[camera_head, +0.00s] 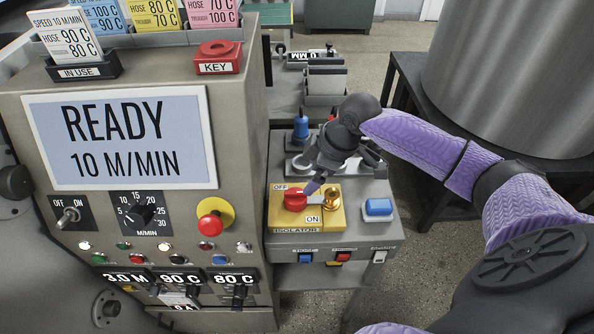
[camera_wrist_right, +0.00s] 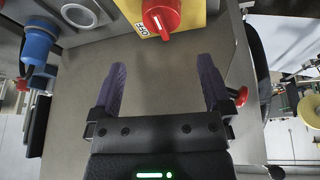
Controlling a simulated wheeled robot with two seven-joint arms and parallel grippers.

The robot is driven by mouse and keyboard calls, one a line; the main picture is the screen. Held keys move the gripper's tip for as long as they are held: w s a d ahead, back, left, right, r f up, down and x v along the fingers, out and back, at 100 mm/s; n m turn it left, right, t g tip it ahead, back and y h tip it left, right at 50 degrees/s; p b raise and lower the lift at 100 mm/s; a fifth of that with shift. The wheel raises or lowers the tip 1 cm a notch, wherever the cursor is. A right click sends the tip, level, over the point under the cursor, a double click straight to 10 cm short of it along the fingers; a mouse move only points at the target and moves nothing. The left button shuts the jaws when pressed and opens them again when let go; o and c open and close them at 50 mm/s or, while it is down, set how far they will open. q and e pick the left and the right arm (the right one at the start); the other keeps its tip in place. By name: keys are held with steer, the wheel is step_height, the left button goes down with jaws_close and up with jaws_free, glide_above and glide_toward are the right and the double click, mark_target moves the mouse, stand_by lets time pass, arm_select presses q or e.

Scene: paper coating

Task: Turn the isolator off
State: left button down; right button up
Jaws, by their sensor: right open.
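The isolator's yellow plate (camera_head: 283,218) is on the grey control box beside the machine. Its red rotary knob (camera_head: 295,199) sits between the OFF label at upper left and the ON label at lower right. I cannot tell for sure which label the knob points to. My right gripper (camera_head: 316,186) hangs just right of and above the knob, with a purple finger slanting toward it. In the right wrist view my gripper (camera_wrist_right: 160,75) is open and empty, and the red knob (camera_wrist_right: 161,14) lies beyond the fingertips, not between them. My left gripper is not in view.
A brass fitting (camera_head: 331,197) is on the plate's right side, and a blue button (camera_head: 378,207) is to its right. A blue plug-like part (camera_head: 301,126) stands behind. The machine panel with its READY screen (camera_head: 118,137) is left. A large metal drum (camera_head: 510,75) stands right.

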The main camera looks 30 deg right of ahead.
mark_target(297, 193)
steer(key=b+x, duration=0.3)
steer(key=x, duration=0.6)
steer(key=shift+s+a+f, duration=0.1)
steer(key=shift+a+f, duration=0.15)
steer(key=shift+f, duration=0.1)
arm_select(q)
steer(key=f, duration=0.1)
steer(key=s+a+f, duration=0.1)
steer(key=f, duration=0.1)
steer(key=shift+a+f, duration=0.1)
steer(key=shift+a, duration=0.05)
arm_select(e)
steer(key=shift+c, duration=0.4)
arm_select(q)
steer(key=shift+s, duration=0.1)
arm_select(e)
jaws_close()
